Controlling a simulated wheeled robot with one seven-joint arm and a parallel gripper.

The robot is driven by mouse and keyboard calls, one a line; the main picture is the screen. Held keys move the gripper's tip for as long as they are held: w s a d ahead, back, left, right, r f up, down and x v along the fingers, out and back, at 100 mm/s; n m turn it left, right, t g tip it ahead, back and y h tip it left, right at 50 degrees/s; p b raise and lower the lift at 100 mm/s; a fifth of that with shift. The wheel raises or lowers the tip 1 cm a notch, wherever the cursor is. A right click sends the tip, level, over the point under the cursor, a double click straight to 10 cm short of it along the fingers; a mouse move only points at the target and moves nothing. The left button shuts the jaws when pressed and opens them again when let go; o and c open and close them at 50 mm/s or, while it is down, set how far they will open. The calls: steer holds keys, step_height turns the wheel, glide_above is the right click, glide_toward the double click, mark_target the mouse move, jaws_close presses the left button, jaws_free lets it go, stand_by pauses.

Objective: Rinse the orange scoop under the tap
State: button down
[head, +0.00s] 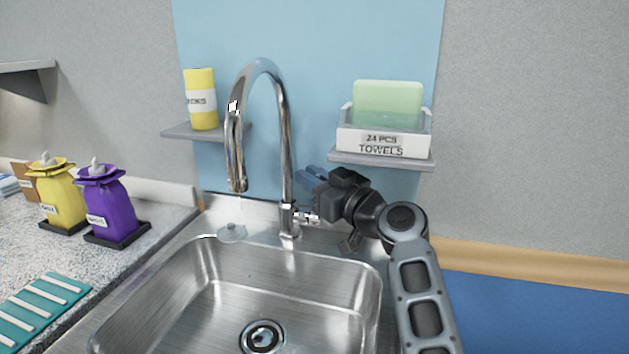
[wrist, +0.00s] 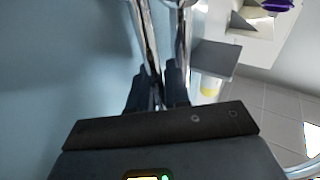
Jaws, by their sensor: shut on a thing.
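The chrome tap (head: 287,150) rises behind the sink, its curved spout ending over the basin's back left. Its small handle fitting (head: 307,217) is at the base, on the right side. My gripper (head: 309,178) is beside the tap, just above this fitting. In the wrist view, my gripper (wrist: 158,90) has its dark fingers shut around a thin chrome part, which looks like the tap's lever (wrist: 150,45). The steel sink (head: 190,300) has a round drain (head: 262,336). I do not see the orange scoop in either view.
A shelf with a towel box (head: 384,142) is above my gripper. A yellow cylinder (head: 202,85) stands on a small shelf left of the spout. Yellow (head: 65,205) and purple (head: 112,208) bags and a teal ribbed mat (head: 40,312) are on the left counter. The visible basin is empty.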

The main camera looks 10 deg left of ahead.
steer(key=c, duration=1.4)
jaws_free()
steer(key=shift+d, duration=0.1)
steer(key=shift+c, duration=0.2)
steer(key=b+v, duration=0.1)
steer(key=v, duration=0.6)
steer(key=shift+s+d, duration=0.3)
